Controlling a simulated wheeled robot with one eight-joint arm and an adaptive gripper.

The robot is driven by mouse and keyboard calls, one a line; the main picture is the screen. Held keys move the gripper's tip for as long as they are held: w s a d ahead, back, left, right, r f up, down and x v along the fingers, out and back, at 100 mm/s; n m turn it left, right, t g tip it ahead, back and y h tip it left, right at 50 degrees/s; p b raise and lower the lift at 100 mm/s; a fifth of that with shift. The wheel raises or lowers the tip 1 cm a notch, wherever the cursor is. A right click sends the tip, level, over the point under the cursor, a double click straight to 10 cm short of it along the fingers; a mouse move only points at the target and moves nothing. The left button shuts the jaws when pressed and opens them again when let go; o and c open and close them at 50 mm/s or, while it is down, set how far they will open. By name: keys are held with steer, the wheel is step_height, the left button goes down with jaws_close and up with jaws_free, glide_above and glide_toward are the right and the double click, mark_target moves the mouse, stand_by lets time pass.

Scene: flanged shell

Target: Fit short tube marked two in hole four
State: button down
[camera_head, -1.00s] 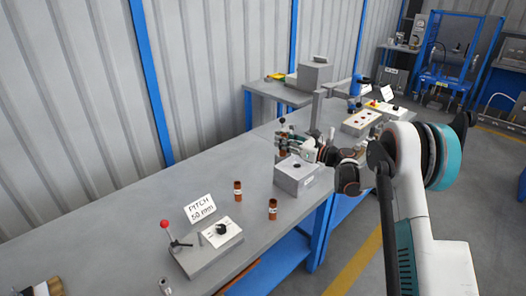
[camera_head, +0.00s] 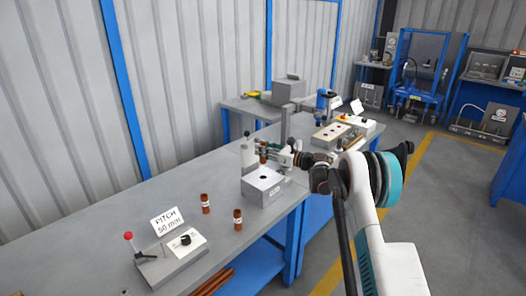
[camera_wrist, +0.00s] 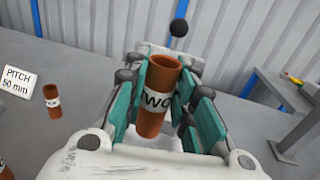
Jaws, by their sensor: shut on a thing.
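My gripper (camera_head: 266,150) is shut on a short copper-coloured tube (camera_wrist: 155,118), held between its teal pads in the wrist view. The tube's white label shows "WO", its left part hidden by a finger. In the head view this tube (camera_head: 263,158) is small and appears just behind and above the hole of a grey block (camera_head: 258,192). The block's top has one dark hole, and its front label is too small to read. Whether the tube is directly over the hole, I cannot tell. A hole marked four is not readable.
Two similar tubes (camera_head: 205,204) (camera_head: 238,220) stand on the bench left of the block. A "PITCH 50 mm" sign (camera_head: 167,222) stands behind a box with a red-knobbed lever (camera_head: 172,262).

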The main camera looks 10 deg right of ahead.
steer(key=shift+f+b, duration=1.7)
steer(key=shift+f, duration=1.2)
steer(key=shift+f+b, duration=1.25)
steer(key=shift+f, duration=1.95)
steer(key=c, duration=1.3)
jaws_free()
steer(key=v, duration=1.2)
